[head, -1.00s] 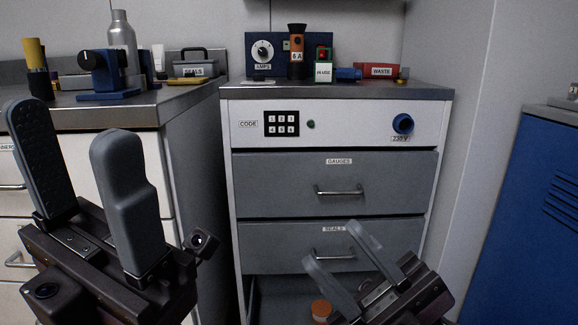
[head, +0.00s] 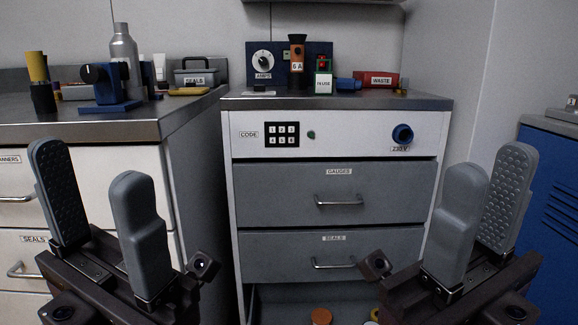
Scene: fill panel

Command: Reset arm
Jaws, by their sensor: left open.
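My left gripper (head: 102,205) is in the lower left of the head view, its two grey fingers pointing up and spread apart with nothing between them. My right gripper (head: 479,220) is in the lower right, its fingers also apart and empty. Both stand in front of the grey drawer cabinet (head: 340,120), one on each side, and neither appears to touch anything.
The gauges drawer (head: 385,180) and seals drawer (head: 385,245) look shut. Below, an open drawer or space holds an orange-topped item (head: 321,316). A left counter (head: 150,125) carries a bottle (head: 124,55) and tools. A blue locker (head: 550,210) stands right.

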